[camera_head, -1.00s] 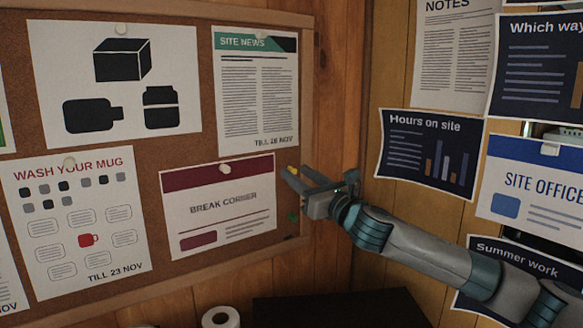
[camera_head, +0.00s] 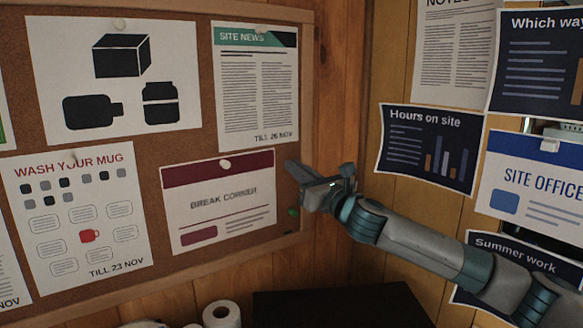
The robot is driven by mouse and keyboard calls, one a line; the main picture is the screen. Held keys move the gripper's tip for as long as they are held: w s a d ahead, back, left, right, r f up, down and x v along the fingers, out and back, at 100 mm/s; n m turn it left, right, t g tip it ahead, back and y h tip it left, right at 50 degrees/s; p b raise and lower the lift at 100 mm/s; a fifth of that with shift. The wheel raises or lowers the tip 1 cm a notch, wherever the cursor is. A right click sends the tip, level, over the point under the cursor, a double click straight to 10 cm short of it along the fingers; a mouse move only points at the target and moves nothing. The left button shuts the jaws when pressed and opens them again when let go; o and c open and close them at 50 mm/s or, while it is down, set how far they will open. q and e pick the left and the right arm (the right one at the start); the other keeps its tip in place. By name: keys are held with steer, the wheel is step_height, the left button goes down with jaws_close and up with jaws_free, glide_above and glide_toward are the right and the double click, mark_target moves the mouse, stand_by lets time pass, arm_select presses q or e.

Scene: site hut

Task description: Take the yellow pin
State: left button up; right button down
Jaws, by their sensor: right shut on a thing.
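My right gripper (camera_head: 294,170) is at the right edge of the cork board, beside the break corner sheet. Its jaws are shut at the board. The yellow pin is hidden in this view, behind or between the fingers; the jaws are closed at the place where it showed before. My left gripper is not in view.
A green pin (camera_head: 293,212) is in the cork board (camera_head: 150,146) just below my right gripper. The break corner sheet (camera_head: 220,205) and the site news sheet (camera_head: 257,95) hang close by. A paper roll (camera_head: 221,315) stands below. Several posters hang on the right wall.

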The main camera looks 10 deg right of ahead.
steer(key=shift+s+d, duration=0.1)
steer(key=shift+s, duration=0.05)
stand_by(0.6)
steer(key=shift+r+p+v, duration=0.2)
steer(key=shift+p+v, duration=0.05)
steer(key=shift+v, duration=0.75)
steer(key=shift+r+p+v, duration=0.2)
steer(key=shift+p+v, duration=0.05)
steer(key=shift+v, duration=0.8)
steer(key=shift+s, duration=0.1)
steer(key=shift+s+d+r+p, duration=0.3)
steer(key=shift+s+r+p, duration=0.2)
steer(key=shift+s, duration=0.3)
steer(key=shift+s+d+r+p, duration=0.25)
steer(key=shift+s+r+p, duration=0.2)
steer(key=shift+s, duration=0.35)
steer(key=shift+s+d+r+p, duration=0.35)
steer(key=shift+s+p, duration=0.2)
steer(key=shift+s, duration=0.2)
steer(key=shift+r, duration=0.1)
